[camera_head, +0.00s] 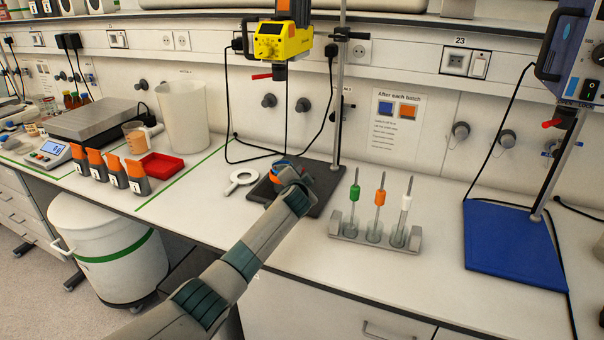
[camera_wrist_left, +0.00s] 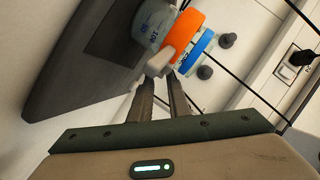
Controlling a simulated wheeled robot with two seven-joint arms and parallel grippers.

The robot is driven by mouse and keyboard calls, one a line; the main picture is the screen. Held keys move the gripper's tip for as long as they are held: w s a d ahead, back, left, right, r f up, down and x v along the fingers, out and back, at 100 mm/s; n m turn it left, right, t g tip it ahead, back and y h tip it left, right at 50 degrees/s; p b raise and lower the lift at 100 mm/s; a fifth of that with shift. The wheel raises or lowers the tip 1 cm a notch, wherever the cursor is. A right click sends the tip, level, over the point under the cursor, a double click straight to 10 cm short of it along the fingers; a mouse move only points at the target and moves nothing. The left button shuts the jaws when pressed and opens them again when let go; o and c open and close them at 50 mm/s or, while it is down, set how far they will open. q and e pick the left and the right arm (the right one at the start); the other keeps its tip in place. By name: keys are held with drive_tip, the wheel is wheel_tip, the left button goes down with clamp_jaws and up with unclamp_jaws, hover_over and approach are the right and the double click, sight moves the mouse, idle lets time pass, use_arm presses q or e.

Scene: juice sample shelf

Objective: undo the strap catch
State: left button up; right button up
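A jar (camera_wrist_left: 152,24) stands on a dark base plate; an orange strap (camera_wrist_left: 184,30) and a blue ring (camera_wrist_left: 200,48) go around it. A pale grey catch (camera_wrist_left: 176,46) sticks out from the strap toward my left gripper (camera_wrist_left: 161,77). The fingers are apart, with their tips at the outer end of the catch; I cannot tell whether they press on it. In the head view, my left gripper (camera_head: 291,180) hides much of the jar, with only a little blue and orange (camera_head: 281,168) showing. My right gripper is out of view.
A yellow stirrer head (camera_head: 283,42) hangs on a stand above the dark base plate (camera_head: 328,178). A white ring-shaped item (camera_head: 241,179) lies left of it. A rack (camera_head: 374,240) with three tools stands to the right, and a blue plate (camera_head: 514,240) beyond. Bottles and a red tray (camera_head: 163,165) are at left.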

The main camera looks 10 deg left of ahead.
use_arm(q)
drive_tip(key=shift+x, duration=1.05)
clamp_jaws()
